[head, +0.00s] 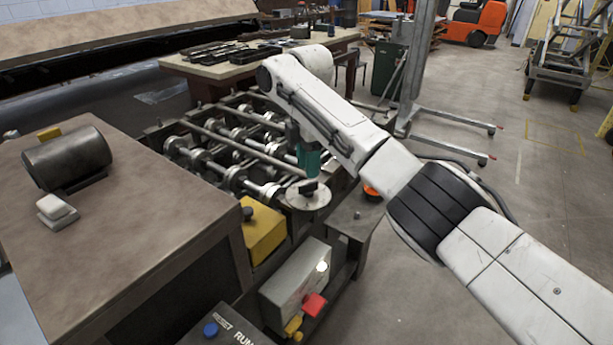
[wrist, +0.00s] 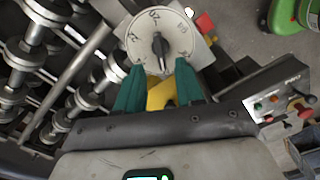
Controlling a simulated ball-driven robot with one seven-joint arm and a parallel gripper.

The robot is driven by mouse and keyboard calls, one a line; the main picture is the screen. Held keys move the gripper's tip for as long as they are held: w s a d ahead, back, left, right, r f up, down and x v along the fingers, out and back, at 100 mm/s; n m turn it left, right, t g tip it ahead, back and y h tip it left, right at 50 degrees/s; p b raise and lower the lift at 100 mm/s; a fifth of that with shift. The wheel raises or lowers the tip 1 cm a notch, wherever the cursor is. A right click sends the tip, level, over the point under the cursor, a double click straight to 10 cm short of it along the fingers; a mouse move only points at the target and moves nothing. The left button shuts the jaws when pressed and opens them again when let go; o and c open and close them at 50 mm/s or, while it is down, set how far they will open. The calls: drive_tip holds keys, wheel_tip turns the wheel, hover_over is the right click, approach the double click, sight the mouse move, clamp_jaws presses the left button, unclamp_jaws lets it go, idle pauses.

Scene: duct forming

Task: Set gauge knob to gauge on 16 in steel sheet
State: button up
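The gauge knob (wrist: 159,46) is a small black bar knob at the centre of a pale round dial plate (wrist: 178,22). Marks ring the dial but are too small to read surely; the knob lies roughly along the picture's vertical. In the head view the knob (head: 308,187) sits on the dial (head: 318,201) at the near end of the roller machine. My gripper (wrist: 160,72) has two teal fingers spread apart with nothing between them, short of the knob in the wrist view. In the head view my gripper (head: 309,172) is just above the dial. I cannot make out a steel sheet.
The roller machine (head: 215,150) has several shafts with rollers. A yellow block (head: 263,232) and a grey box with a red button (head: 314,305) are close to the dial. A brown-topped cabinet (head: 120,235) carries a black cylinder (head: 68,157). Open floor lies right.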

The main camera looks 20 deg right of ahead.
sight(308, 183)
drive_tip(key=shift+f+p, duration=0.3)
drive_tip(key=shift+f, duration=2.25)
drive_tip(key=shift+c, duration=0.4)
clamp_jaws()
